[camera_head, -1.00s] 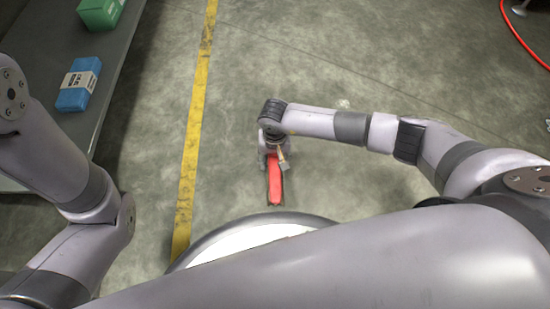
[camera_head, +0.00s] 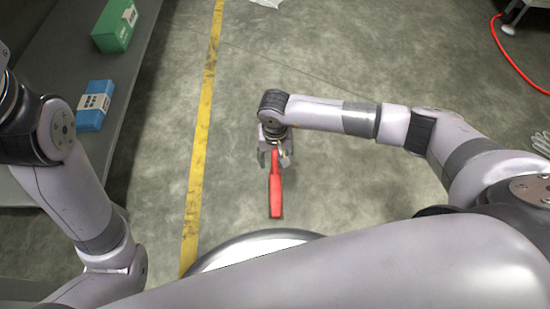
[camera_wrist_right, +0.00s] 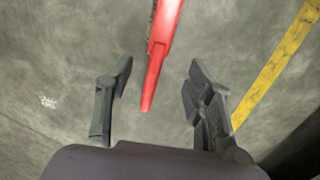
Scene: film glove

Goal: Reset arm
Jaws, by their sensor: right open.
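My right gripper (camera_head: 275,162) hangs over the grey floor in the head view, fingers pointing down and apart. The tool's other end is hidden by the gripper or cut by the frame. My left arm (camera_head: 75,200) comes in from the left; its gripper is outside the view.
A grey table (camera_head: 50,75) at the left carries a green box (camera_head: 115,25) and a blue box (camera_head: 92,105). A yellow line (camera_head: 201,130) crosses the floor. A pale glove (camera_head: 541,143) and a red hose (camera_head: 510,65) lie at the right. Much floor is bare.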

